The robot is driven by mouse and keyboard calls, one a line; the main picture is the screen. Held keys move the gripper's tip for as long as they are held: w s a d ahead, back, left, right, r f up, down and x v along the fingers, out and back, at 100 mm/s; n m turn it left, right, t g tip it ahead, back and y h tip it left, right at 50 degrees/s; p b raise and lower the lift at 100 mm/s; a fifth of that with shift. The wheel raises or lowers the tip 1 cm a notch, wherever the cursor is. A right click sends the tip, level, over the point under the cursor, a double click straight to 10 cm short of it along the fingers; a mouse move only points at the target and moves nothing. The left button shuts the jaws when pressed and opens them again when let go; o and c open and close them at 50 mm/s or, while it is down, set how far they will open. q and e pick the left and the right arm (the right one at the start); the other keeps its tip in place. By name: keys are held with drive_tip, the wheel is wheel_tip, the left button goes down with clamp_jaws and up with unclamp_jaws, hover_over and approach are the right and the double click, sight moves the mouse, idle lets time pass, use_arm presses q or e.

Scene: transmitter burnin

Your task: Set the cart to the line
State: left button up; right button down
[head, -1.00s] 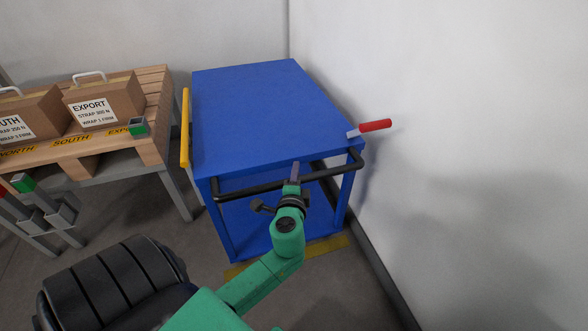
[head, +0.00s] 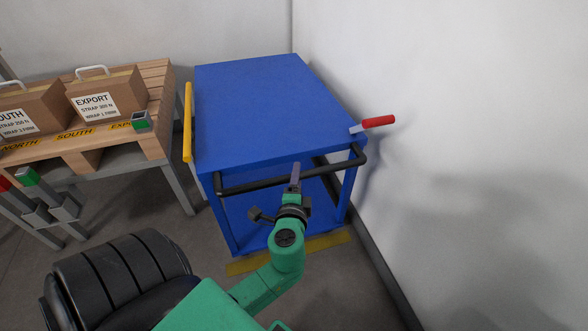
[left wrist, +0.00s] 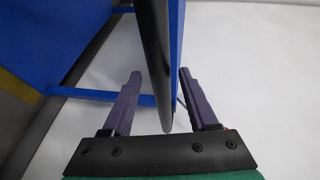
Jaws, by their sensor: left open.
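The blue cart (head: 265,105) stands in the corner close to the right wall, with a black push bar (head: 235,188) along its near side. A yellow floor line (head: 335,240) shows beside the cart's near feet. My left gripper (head: 295,178) is at the middle of the bar. In the left wrist view my left gripper (left wrist: 159,78) is open, its two purple fingers on either side of the black bar (left wrist: 154,60), with gaps between. My right gripper is out of view.
A yellow rail (head: 187,122) runs up the cart's left side. A wooden pallet (head: 150,85) on a grey stand, with export cartons (head: 105,95), is to the left. The white wall (head: 460,130) closes off the right.

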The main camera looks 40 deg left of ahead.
use_arm(q)
drive_tip(key=v, duration=1)
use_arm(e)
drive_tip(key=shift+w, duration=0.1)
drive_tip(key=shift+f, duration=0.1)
